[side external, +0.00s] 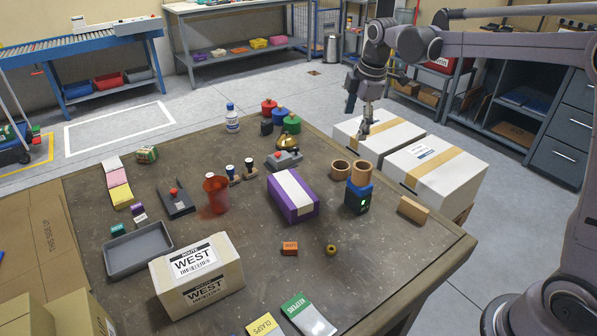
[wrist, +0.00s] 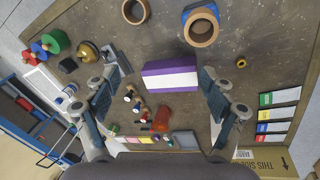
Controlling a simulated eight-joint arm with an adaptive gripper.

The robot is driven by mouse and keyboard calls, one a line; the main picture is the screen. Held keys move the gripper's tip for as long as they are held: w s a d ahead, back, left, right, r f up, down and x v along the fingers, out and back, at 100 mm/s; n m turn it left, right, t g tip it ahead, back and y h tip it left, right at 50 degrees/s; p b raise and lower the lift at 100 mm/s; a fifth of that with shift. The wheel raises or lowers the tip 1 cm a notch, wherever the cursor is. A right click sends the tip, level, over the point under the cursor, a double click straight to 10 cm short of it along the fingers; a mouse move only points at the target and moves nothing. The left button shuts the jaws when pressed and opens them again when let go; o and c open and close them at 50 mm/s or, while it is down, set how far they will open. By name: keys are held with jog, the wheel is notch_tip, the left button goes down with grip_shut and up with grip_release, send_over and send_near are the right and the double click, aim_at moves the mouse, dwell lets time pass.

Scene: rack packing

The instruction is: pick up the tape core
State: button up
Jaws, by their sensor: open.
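Two brown cardboard tape cores stand at the right side of the table. One core (side external: 341,173) sits on the tabletop, and it shows at the top edge of the wrist view (wrist: 127,14). The other core (side external: 361,179) rests on top of a blue and dark device (side external: 357,200) and looks larger in the wrist view (wrist: 202,43). My gripper (side external: 366,133) is above and behind them in the side view, apart from both. Its fingers are spread wide in the wrist view (wrist: 165,88), with nothing held.
A purple and white box (side external: 293,196) lies left of the cores. A tan block (side external: 412,209) is to their right, near the table edge. A grey stapler-like tool (side external: 284,160) is left of them. White cartons (side external: 435,170) stand beyond the table.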

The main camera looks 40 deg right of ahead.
jog(key=w+d+f+n+g, duration=0.1)
jog(key=w+d+f+n, duration=0.25)
jog(key=w+f, duration=0.2)
jog(key=n+g, duration=0.2)
jog(key=n, duration=0.3)
send_over(341, 166)
jog(key=s+a, duration=0.2)
notch_tip(341, 166, down, 6)
jog(key=f, duration=0.1)
jog(key=shift+m, duration=0.25)
jog(key=f, duration=0.5)
jog(key=shift+a, duration=0.2)
jog(key=shift+w+d+f, duration=0.1)
jog(key=shift+d+f, duration=0.05)
jog(key=shift+f, duration=1.2)
jog(key=shift+d+f, duration=0.1)
jog(key=shift+f, duration=1.2)
jog(key=shift+c, duration=0.3)
jog(key=c, duration=1)
